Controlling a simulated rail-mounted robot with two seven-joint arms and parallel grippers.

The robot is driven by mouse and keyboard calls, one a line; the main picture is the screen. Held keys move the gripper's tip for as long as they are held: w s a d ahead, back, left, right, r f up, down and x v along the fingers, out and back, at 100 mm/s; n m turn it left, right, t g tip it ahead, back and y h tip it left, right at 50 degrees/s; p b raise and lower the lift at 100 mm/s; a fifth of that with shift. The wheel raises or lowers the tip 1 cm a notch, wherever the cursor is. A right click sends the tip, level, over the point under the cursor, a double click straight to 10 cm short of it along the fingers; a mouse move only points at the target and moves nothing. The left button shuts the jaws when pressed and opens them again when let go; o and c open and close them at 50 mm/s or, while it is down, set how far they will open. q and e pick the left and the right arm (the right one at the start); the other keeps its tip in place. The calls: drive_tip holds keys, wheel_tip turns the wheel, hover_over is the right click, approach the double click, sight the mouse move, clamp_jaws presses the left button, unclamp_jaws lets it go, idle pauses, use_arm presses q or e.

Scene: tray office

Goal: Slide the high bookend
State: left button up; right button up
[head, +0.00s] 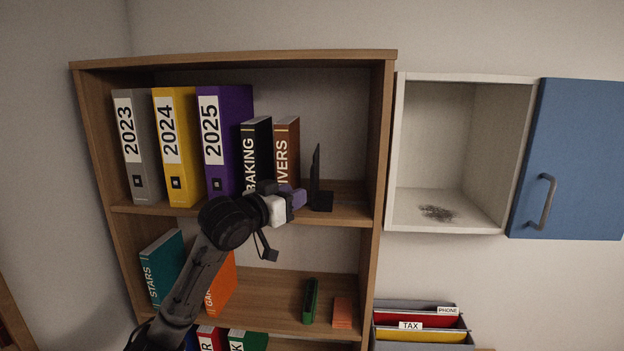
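The high bookend (316,187) is black, with a thin upright plate and a flat base, on the upper shelf (348,208) to the right of the books. My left gripper (298,197) is in front of the upper shelf, just left of the bookend, with its tip close to the plate. I cannot tell whether it touches the bookend, nor whether its fingers are open or shut. My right gripper is not in view.
Grey, yellow (176,150) and purple binders, a black book (256,150) and a brown book (287,150) stand left of the bookend. The shelf is free to its right. The white cabinet (400,150) has its blue door (575,150) open.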

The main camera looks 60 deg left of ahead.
sight(311, 187)
use_arm(q)
drive_tip(key=shift+p+x, duration=1.5)
drive_tip(key=shift+x, duration=2.1)
clamp_jaws()
